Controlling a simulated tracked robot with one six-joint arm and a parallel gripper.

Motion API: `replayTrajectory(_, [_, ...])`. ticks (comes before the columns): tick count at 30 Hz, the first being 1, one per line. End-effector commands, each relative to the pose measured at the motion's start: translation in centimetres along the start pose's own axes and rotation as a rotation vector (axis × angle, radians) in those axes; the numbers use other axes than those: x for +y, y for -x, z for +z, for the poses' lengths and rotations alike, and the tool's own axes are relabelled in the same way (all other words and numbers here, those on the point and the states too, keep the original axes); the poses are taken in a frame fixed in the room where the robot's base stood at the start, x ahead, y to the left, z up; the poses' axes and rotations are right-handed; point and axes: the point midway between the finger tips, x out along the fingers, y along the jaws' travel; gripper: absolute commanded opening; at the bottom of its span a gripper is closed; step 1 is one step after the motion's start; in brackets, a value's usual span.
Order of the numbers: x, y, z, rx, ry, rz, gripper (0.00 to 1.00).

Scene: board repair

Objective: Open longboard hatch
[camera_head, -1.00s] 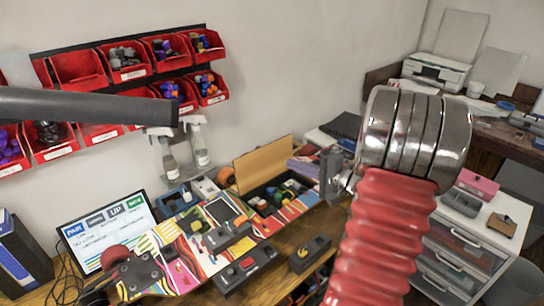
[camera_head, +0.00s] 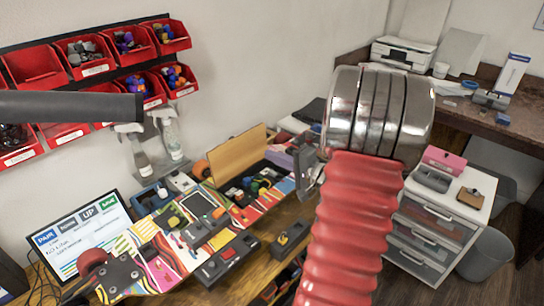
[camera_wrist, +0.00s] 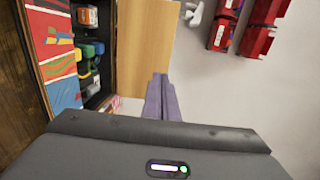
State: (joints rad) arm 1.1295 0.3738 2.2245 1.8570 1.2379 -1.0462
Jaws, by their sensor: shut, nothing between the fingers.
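The longboard (camera_head: 150,232) lies on the bench with colourful stripes on its deck. Its hatch lid, a plain wooden panel (camera_head: 237,154), stands up at the back edge of an open compartment (camera_head: 268,186) holding several dark and coloured parts. The lid also shows in the wrist view (camera_wrist: 146,35), with the compartment (camera_wrist: 92,50) to its left. My gripper (camera_head: 304,166) is right of the lid in the head view. Its fingers (camera_wrist: 161,92) are shut and empty in the wrist view, near the lid's lower right edge. I cannot tell whether they touch it.
A monitor (camera_head: 85,236) stands behind the board's left end. Two spray bottles (camera_head: 172,140) hang below the red parts bins (camera_head: 83,57). A drawer cabinet (camera_head: 438,232) stands at right, beside a dark bench with a printer (camera_head: 403,53). The wall space above the lid is clear.

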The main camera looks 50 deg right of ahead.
Motion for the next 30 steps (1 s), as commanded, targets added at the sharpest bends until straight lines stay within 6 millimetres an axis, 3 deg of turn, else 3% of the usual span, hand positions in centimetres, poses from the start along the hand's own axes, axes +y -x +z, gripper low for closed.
replayTrajectory(21, [0.0,-10.7,0.1,-0.002,0.0,0.0,0.0])
replayTrajectory(30, [0.0,-12.1,0.0,0.0,0.0,0.0,0.0])
